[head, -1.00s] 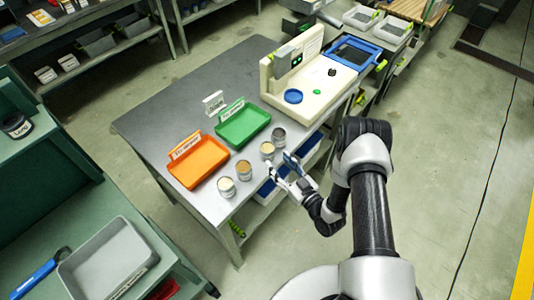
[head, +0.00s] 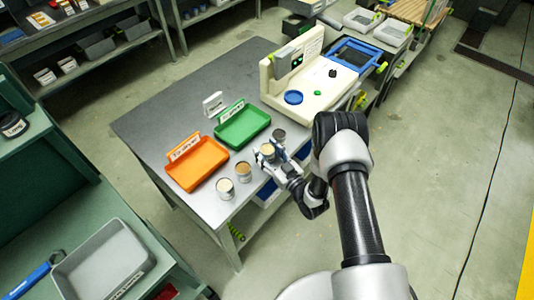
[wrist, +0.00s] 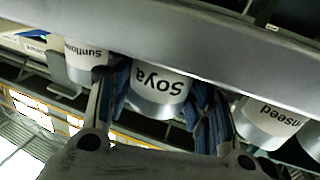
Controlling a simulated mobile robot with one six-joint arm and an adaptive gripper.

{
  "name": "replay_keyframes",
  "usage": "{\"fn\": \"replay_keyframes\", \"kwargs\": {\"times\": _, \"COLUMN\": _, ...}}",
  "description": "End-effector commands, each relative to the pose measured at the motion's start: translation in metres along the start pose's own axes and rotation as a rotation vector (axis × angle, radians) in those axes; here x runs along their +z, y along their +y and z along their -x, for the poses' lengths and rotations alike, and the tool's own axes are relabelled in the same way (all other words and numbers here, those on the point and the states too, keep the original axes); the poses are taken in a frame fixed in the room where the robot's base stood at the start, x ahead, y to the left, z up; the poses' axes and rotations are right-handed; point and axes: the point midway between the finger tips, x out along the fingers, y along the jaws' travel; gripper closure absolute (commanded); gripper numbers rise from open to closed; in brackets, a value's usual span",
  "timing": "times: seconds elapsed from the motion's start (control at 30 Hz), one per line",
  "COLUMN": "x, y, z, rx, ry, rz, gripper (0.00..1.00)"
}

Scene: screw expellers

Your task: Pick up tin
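A tin labelled Soya (wrist: 158,82) stands between the two fingers of my gripper (wrist: 163,100) in the wrist view. In the head view my gripper (head: 268,159) is at the table's near edge, around this tin (head: 267,149), which stands in a row of several tins. The fingers are apart, one on each side of the tin; firm contact does not show. A Sunflower tin (wrist: 84,62) is beside the left finger and a tin with a partly hidden label ending in "nseed" (wrist: 265,122) is beside the right finger.
An orange tray (head: 197,171) and a green tray (head: 243,128) lie on the grey table (head: 150,118) behind the tins. A cream machine (head: 320,87) stands at the table's far right. Neighbouring tins leave little room beside the fingers.

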Motion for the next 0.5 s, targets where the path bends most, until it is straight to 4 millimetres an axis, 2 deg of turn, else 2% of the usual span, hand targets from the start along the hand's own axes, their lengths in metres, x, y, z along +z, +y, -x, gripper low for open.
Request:
{"fn": "replay_keyframes", "kwargs": {"times": 0.37, "x": 0.0002, "y": 0.0000, "z": 0.0004, "rx": 0.000, "ry": 0.000, "rz": 0.000, "gripper": 0.79}}
{"fn": "replay_keyframes", "kwargs": {"times": 0.5, "x": 0.0000, "y": 0.0000, "z": 0.0004, "rx": 0.000, "ry": 0.000, "rz": 0.000, "gripper": 0.81}}
